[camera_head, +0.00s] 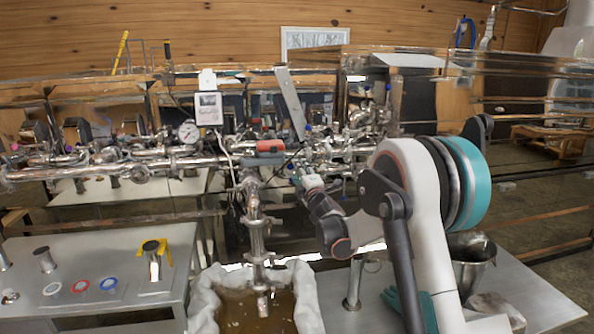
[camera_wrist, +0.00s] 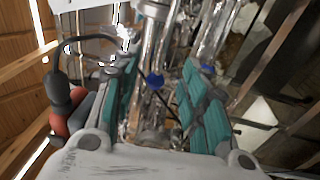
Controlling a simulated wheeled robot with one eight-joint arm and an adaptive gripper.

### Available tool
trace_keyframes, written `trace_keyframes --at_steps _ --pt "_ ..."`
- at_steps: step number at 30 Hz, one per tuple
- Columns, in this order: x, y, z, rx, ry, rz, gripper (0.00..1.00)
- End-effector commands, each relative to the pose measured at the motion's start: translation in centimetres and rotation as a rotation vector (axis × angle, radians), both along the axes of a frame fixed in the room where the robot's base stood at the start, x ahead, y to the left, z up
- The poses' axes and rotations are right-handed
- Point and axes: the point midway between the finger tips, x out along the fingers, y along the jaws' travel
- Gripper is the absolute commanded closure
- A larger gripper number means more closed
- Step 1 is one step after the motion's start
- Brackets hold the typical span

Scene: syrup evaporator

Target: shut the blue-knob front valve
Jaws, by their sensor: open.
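The blue knob (camera_wrist: 155,80) shows in the wrist view on shiny metal pipework, in the gap between my two teal-padded fingers. My gripper (camera_wrist: 162,92) is open, with one finger to each side of the knob in the picture. I see no contact, and how deep the knob lies between the fingers is hard to tell. In the head view my gripper (camera_head: 299,176) is at the crowded pipes right of the red-and-grey handle. The front valve's body is partly hidden there by my arm and the pipes.
The red-and-grey handle (camera_head: 265,158) is close to my gripper's left. A pressure gauge (camera_head: 188,131) and a white meter box (camera_head: 208,108) stand on the pipes. Below are a cloth-lined tub of brown liquid (camera_head: 240,312) and a metal bucket (camera_head: 470,262).

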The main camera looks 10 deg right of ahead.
Motion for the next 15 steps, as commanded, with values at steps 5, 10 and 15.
trace_keyframes --at_steps 5,10,15 --pt "2.8 0.2 0.1 0.000 0.000 0.000 0.60" --pt "4.2 0.3 0.4 0.001 0.000 -0.001 0.60" --pt "4.5 0.3 0.5 0.001 0.000 -0.001 0.60"
